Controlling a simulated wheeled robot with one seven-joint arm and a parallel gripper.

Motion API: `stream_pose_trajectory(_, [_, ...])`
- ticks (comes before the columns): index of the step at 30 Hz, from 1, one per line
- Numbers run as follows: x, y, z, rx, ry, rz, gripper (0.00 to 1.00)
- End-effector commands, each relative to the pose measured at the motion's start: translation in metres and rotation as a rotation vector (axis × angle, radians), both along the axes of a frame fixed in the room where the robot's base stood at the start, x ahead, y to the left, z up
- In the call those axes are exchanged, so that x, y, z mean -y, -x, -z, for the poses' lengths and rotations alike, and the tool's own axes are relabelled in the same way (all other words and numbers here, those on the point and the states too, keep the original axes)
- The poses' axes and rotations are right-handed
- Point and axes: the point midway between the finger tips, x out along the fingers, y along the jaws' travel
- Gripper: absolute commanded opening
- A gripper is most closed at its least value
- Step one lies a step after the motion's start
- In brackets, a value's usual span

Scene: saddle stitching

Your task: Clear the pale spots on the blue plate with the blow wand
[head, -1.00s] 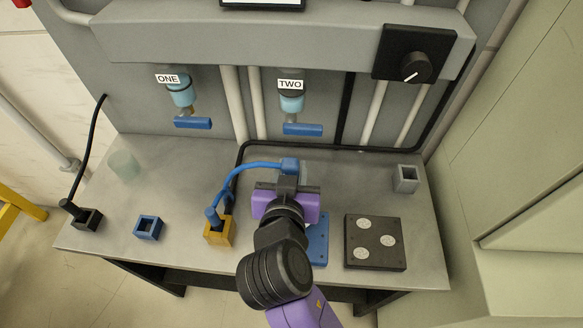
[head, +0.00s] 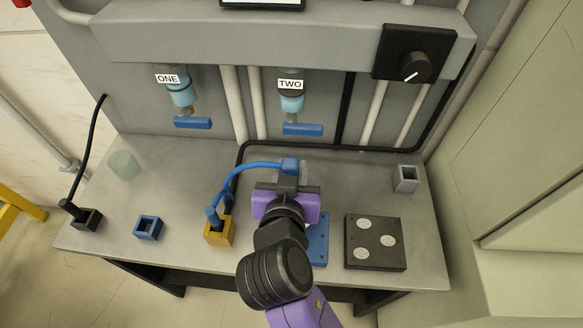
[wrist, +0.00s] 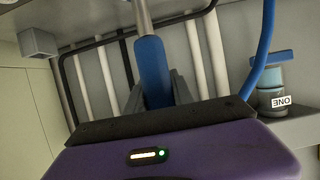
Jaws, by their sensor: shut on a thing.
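My gripper (head: 289,185) is shut on the blue blow wand (wrist: 153,72), with the wand's blue head (head: 290,164) showing beyond the jaws. In the wrist view the wand's blue handle sits between the fingers and a pale metal tube extends from it. A blue hose (head: 255,165) curves from the wand's head to the left.
A dark plate (head: 375,257) with three pale spots lies right of the blue plate. A yellow block (head: 219,234) holding a blue stub, a blue socket (head: 148,228) and a black socket (head: 88,221) stand left. A grey socket (head: 405,178) stands back right. Valve TWO (head: 302,129) hangs behind.

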Motion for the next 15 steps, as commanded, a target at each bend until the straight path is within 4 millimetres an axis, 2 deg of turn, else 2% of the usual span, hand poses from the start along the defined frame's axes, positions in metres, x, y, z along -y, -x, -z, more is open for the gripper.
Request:
stream_pose_trajectory(5, [0.000, 0.000, -0.002, -0.003, 0.001, 0.001, 0.00])
stream_pose_trajectory(15, [0.000, 0.000, -0.028, 0.000, 0.000, 0.000, 0.00])
